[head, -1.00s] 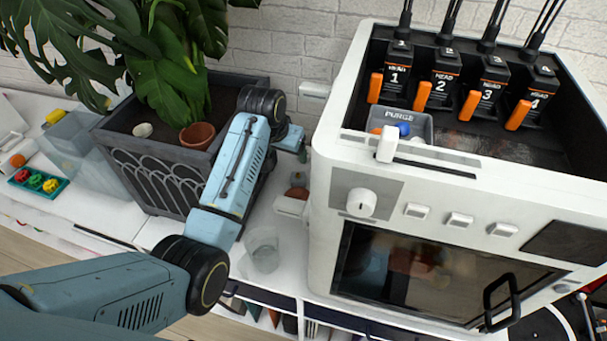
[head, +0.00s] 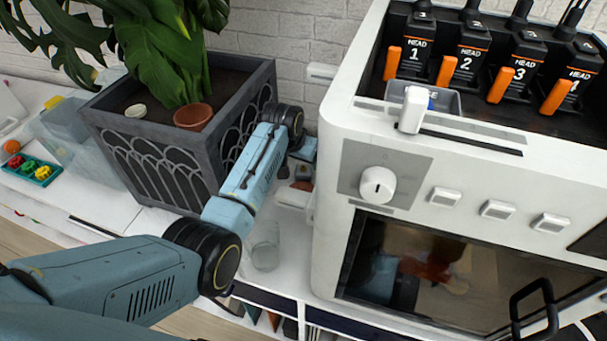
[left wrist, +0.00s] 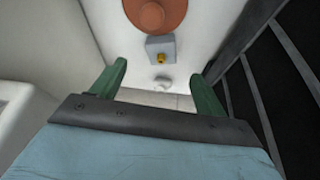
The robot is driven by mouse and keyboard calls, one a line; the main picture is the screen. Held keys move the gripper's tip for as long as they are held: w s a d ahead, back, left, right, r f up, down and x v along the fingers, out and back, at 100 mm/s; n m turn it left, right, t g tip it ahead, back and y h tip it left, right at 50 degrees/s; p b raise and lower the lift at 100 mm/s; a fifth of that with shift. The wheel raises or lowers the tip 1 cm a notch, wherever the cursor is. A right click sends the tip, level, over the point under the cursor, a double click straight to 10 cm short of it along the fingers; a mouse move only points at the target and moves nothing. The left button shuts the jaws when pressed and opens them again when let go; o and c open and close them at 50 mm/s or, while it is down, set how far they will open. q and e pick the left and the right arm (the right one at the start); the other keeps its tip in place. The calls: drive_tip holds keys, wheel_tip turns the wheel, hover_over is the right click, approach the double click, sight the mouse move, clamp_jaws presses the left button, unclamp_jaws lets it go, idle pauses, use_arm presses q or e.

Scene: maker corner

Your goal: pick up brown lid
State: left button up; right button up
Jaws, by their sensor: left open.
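A round brown lid (left wrist: 155,14) with a raised knob lies on the white surface at the top edge of the left wrist view, partly cut off. In the head view a small brown patch (head: 302,185) shows just below my left gripper, mostly hidden; I cannot tell if it is the lid. My right gripper is not in view.
A grey box with a yellow knob (left wrist: 160,50) and a small white piece (left wrist: 162,82) lie near the lid. The dark planter (head: 140,165) and white machine (head: 335,200) flank a narrow gap. A clear cup (head: 265,245) stands in front.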

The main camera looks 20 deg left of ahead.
sight(303, 168)
use_arm(q)
drive_tip(key=shift+b+x, duration=1.05)
drive_tip(key=shift+x, duration=1.55)
drive_tip(key=shift+w+a, duration=0.1)
drive_tip(key=shift+w, duration=0.15)
drive_tip(key=shift+r, duration=0.1)
drive_tip(key=shift+s, duration=0.1)
drive_tip(key=c, duration=1.2)
drive_tip(key=shift+o, duration=0.2)
